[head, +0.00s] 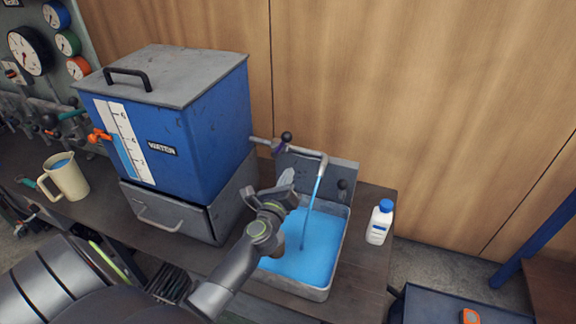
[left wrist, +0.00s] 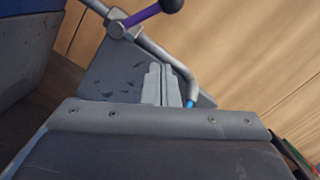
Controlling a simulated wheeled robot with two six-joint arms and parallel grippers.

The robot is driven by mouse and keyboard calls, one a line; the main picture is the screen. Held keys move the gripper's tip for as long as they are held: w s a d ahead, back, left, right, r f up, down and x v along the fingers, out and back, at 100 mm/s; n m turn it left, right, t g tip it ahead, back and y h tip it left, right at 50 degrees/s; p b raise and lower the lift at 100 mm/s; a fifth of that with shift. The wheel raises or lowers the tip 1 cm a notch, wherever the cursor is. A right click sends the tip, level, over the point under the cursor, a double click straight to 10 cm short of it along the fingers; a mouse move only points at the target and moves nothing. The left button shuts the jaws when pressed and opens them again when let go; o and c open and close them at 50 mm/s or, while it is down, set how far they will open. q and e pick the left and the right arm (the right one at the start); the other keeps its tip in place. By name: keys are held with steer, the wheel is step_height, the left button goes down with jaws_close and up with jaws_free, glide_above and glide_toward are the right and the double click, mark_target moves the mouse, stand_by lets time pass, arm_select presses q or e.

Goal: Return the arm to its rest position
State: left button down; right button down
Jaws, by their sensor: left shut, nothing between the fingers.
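My left arm (head: 240,262) reaches in from the lower left of the head view. Its gripper (head: 286,180) is shut and empty, above the back left part of a metal basin (head: 345,240). In the left wrist view the gripper fingers (left wrist: 162,84) are together with nothing between them. The fingers appear close to the tap spout (head: 312,155), which also shows in the left wrist view (left wrist: 178,70). Whether they touch it I cannot tell. The tap has a purple lever (left wrist: 142,14) with a dark ball end. My right gripper is not in view.
Blue liquid (head: 318,245) runs from the spout into the basin. A blue tank (head: 215,130) stands left of it. A white bottle (head: 379,225) stands on the right, a jug (head: 65,178) on the far left. A wooden wall (head: 420,90) closes the back.

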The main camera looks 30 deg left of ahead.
arm_select(q)
steer(key=s+d+m+g+h, duration=0.2)
steer(key=s+d+m+h, duration=0.5)
steer(key=m, duration=0.8)
steer(key=s+d+m+g+h, duration=0.2)
steer(key=s+d+m+h, duration=0.45)
steer(key=m, duration=0.85)
steer(key=s+a+f+m+g+y, duration=0.3)
steer(key=s+m, duration=0.2)
steer(key=s, duration=0.2)
steer(key=s+a+f+m+g+y, duration=0.3)
steer(key=s+f+m+g+y, duration=0.1)
steer(key=s+m, duration=0.15)
steer(key=s+a+f+m+g+y, duration=0.3)
steer(key=s+m, duration=0.2)
steer(key=s, duration=0.3)
step_height(320, 180, down, 24)
steer(key=a+g, duration=0.1)
steer(key=g, duration=0.1)
steer(key=s+d+f, duration=0.1)
steer(key=s+f, duration=1.4)
steer(key=f, duration=0.1)
steer(key=shift+g+h, duration=0.35)
steer(key=shift+g, duration=0.05)
